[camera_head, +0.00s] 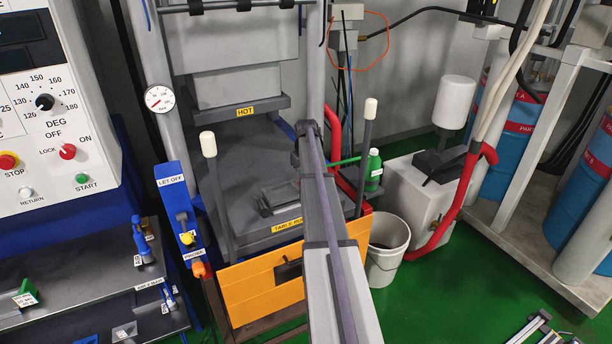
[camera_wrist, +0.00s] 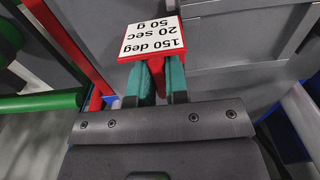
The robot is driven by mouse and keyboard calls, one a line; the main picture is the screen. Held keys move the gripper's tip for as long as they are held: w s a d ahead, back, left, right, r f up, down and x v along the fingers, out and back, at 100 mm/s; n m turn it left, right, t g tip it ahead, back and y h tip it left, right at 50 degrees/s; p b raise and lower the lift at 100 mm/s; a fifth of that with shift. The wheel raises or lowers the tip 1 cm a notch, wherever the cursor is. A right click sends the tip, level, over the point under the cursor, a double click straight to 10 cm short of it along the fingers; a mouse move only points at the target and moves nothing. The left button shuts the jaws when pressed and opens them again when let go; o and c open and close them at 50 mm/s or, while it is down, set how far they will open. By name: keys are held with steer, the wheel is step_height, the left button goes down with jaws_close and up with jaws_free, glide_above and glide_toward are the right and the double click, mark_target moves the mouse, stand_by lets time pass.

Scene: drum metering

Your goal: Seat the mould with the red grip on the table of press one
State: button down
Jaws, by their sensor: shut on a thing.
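In the wrist view, my gripper (camera_wrist: 161,88) is shut on a red grip (camera_wrist: 163,71) with its two green fingers. A white label (camera_wrist: 152,38) on the grip reads 150 deg, 20 sec, 50 g, upside down. The body of the mould cannot be told apart from the grey surfaces beyond. In the head view, my arm reaches over the dark grey press table (camera_head: 240,232), and my gripper and the grip are hidden. A small grey frame-like piece (camera_head: 278,204) lies on that table; I cannot tell what it is.
The hot upper platen (camera_head: 235,110) hangs above the table. White-topped posts (camera_head: 209,145) stand at its sides, and an orange front panel (camera_head: 255,285) is below. A green bottle (camera_head: 374,172) and a white bucket (camera_head: 388,245) are at the right. A control panel (camera_head: 45,110) stands left.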

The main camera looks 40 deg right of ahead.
steer(key=shift+f+b, duration=1.1)
steer(key=c, duration=1.1)
jaws_free()
steer(key=shift+o, duration=0.2)
step_height(320, 180, up, 11)
steer(key=p, duration=1.1)
steer(key=shift+r, duration=0.1)
